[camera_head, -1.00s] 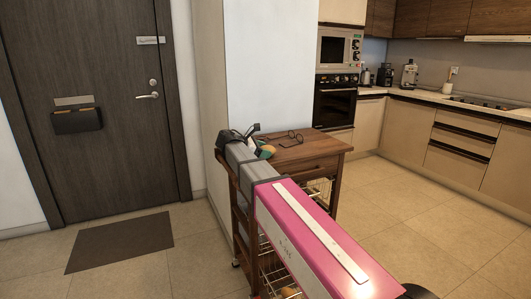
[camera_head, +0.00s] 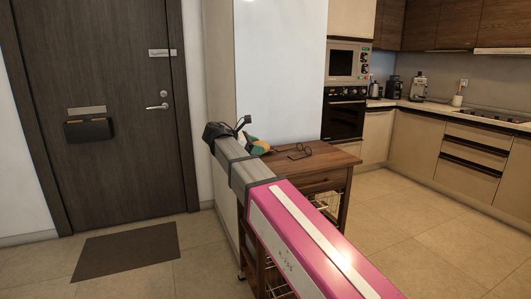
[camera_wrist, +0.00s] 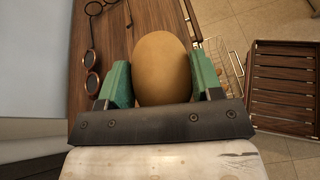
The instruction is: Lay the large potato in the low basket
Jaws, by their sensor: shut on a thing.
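The large potato (camera_wrist: 163,68) is a smooth tan-brown oval between the green fingers of my gripper (camera_wrist: 163,82) in the wrist view. My gripper is shut on it, above the wooden top of a cart (camera_wrist: 100,50). In the head view my gripper (camera_head: 247,142) is by the left end of the cart top, partly hidden by my arm. Wire baskets hang in the cart under its top; one (camera_head: 327,201) shows at the right side. A wire basket also shows in the wrist view (camera_wrist: 232,62), right of the gripper. My arm hides much of the lower cart.
Glasses (camera_head: 300,152) lie on the cart top. A white wall panel (camera_head: 280,70) stands behind the cart. A slatted wooden piece (camera_wrist: 284,98) is at the right in the wrist view. Floor is open right of the cart, and a dark mat (camera_head: 128,250) lies by the door.

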